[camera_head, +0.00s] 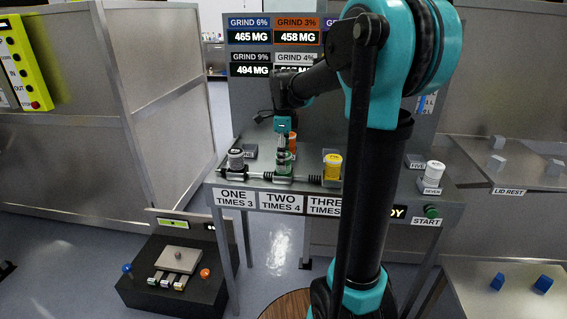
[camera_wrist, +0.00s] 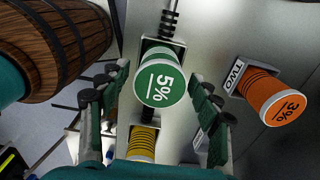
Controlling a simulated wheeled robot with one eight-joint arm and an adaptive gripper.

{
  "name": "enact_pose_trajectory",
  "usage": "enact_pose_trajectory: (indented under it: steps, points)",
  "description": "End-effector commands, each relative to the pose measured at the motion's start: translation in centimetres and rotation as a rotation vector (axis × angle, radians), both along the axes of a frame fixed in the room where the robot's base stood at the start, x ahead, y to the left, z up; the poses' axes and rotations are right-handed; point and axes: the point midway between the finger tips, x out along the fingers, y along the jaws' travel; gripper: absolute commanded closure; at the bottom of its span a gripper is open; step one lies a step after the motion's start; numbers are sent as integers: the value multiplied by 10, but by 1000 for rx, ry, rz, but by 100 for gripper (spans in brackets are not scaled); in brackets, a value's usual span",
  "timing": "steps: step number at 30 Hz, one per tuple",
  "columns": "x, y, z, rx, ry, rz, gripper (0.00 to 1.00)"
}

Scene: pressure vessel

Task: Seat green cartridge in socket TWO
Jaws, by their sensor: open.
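The green cartridge (camera_wrist: 163,85), marked 5% on its cap, stands between my fingers in the wrist view. In the head view the green cartridge (camera_head: 284,161) is in the front row of the bench, behind the plate reading TWO TIMES 4 (camera_head: 281,201). Its base and its depth in the holder are largely hidden. My gripper (camera_wrist: 158,92) is open, with one finger on each side of the cartridge; I cannot tell if either touches it. In the head view my gripper (camera_head: 284,138) is above the green cartridge.
A yellow cartridge (camera_head: 332,165) is to the right in the front row; a white-capped one (camera_head: 236,158) is left. Springs and rods lie between. Another white-capped cartridge (camera_head: 434,174) stands at SEVEN.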

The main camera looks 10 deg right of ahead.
Motion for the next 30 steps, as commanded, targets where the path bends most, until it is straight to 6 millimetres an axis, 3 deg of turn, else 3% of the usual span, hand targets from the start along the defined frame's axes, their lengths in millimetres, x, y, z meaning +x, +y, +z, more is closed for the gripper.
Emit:
enact_pose_trajectory:
  steps: [6, 13, 19, 30]
  points:
    - [0, 0, 47, 0, 0, 0, 36]
    - [0, 0, 84, 0, 0, 0, 36]
    - [0, 0, 96, 0, 0, 0, 36]
    - [0, 0, 97, 0, 0, 0, 36]
